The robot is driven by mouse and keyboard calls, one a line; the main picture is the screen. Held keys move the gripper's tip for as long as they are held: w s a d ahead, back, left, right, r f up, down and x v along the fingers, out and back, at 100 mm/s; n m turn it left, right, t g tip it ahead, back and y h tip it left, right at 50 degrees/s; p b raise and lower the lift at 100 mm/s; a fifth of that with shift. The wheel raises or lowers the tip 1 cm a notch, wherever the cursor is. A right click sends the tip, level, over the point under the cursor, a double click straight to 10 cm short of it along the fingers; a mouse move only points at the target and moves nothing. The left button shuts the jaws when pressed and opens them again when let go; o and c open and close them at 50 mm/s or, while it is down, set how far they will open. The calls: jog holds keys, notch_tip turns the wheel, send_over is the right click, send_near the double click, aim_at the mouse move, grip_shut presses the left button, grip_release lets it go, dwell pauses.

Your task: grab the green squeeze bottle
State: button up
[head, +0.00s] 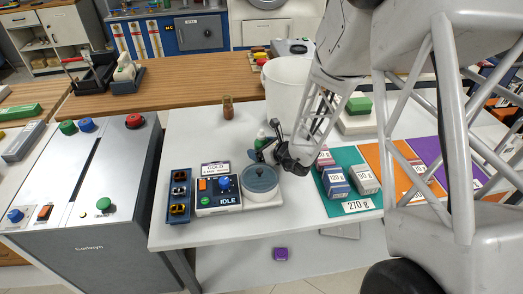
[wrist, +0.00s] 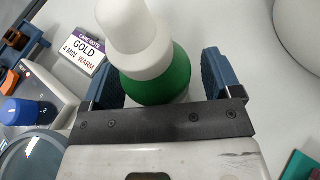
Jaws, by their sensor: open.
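The green squeeze bottle (wrist: 163,80) has a green body and a white cap and nozzle. In the wrist view it stands between the two blue finger pads of my gripper (wrist: 163,68). A small gap shows at the right pad; on the left the bottle looks very close to the pad, and I cannot tell if they touch. My gripper is open around the bottle. In the head view the bottle (head: 261,134) is small and partly hidden behind my gripper (head: 259,149), at the middle of the white table. The bottle's base is hidden.
A dial device reading IDLE (head: 217,196) with a round grey-lidded pot (head: 261,180) stands just in front. A GOLD card (wrist: 84,50) is left of the bottle. A white bin (head: 285,85) stands behind, and a brown jar (head: 228,107) back left. Labelled boxes (head: 335,181) lie right.

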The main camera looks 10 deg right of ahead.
aim_at(262, 130)
dwell(0.3)
jog(key=c, duration=1.1)
jog(key=shift+r, duration=0.2)
jog(key=shift+r, duration=4.85)
